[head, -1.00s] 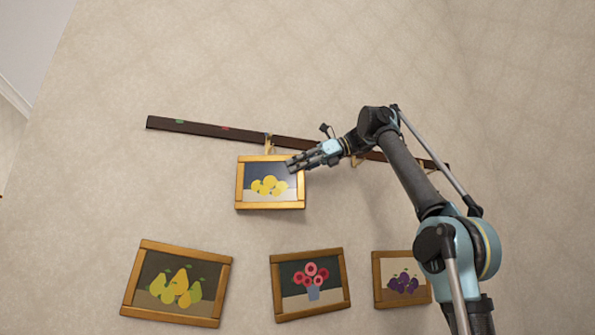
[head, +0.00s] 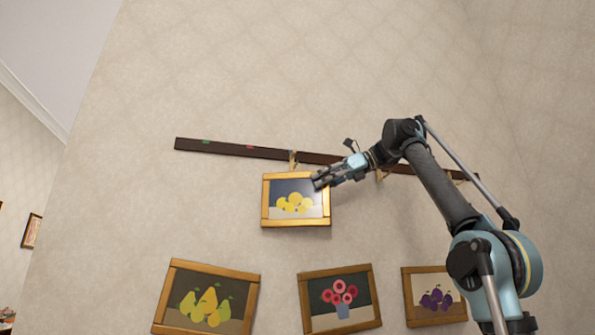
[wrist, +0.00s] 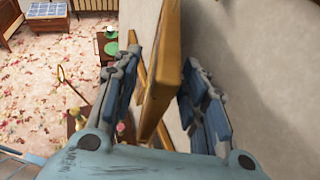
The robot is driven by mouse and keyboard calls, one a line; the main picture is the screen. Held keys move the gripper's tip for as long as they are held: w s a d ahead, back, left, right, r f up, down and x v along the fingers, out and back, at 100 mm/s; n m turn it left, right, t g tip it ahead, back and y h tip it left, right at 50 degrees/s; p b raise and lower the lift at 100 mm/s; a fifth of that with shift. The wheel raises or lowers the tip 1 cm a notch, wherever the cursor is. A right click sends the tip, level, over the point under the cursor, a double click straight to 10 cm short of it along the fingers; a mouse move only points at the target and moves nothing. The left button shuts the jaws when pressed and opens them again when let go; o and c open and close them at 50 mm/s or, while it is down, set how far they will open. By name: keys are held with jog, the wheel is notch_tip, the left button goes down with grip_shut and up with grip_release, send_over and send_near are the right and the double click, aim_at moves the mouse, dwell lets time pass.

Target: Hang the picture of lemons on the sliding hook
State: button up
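The picture of lemons (head: 295,203) has a gold frame. In the head view it is upright against the wall, just below a hook (head: 293,158) on the dark rail (head: 235,149). Its top edge meets the hook's lower end; I cannot tell how they join. My gripper (head: 318,181) is at the picture's upper right corner. In the wrist view my gripper (wrist: 160,95) has its fingers apart on both sides of the frame's edge (wrist: 168,70), with gaps showing, so it looks open around the frame. The far finger is partly hidden in the head view.
Pictures of pears (head: 207,302), flowers (head: 340,298) and plums (head: 436,297) hang in a row below. The rail bears a green mark (head: 206,141) and a red mark (head: 250,147). Another hook (head: 382,175) is right of my gripper. Wall above the rail is bare.

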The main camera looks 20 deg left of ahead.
jog(key=w+d, duration=0.2)
jog(key=d, duration=1.2)
jog(key=shift+d+r, duration=0.25)
jog(key=shift+r, duration=0.2)
